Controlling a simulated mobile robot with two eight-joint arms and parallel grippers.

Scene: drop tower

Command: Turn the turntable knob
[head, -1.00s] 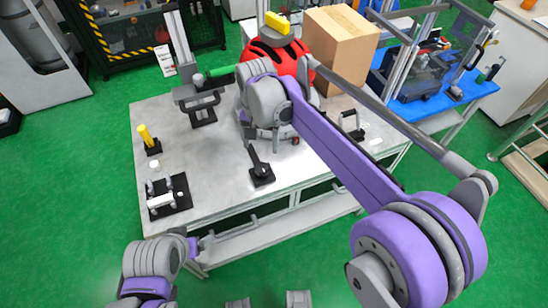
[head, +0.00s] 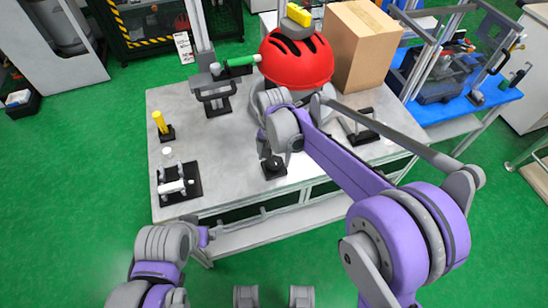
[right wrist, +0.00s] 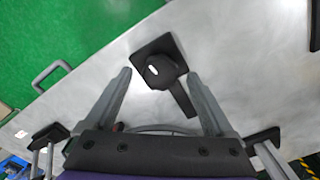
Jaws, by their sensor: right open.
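A black knob with a lever-like handle on a square black base (head: 274,168) sits near the front edge of the grey table (head: 225,150). The right wrist view shows the knob (right wrist: 160,70) from above, its handle slanting back towards my palm. My right gripper (right wrist: 157,75) is open, with one finger on each side of the knob and handle; no contact shows. In the head view the right gripper (head: 266,148) is over the knob and partly hides its handle. My left gripper (head: 212,233) is low, in front of the table, too small to read.
A red helmet (head: 297,58) with a yellow piece on top is behind my right wrist, next to a cardboard box (head: 362,45). A column with a green handle (head: 238,61) stands at the back.

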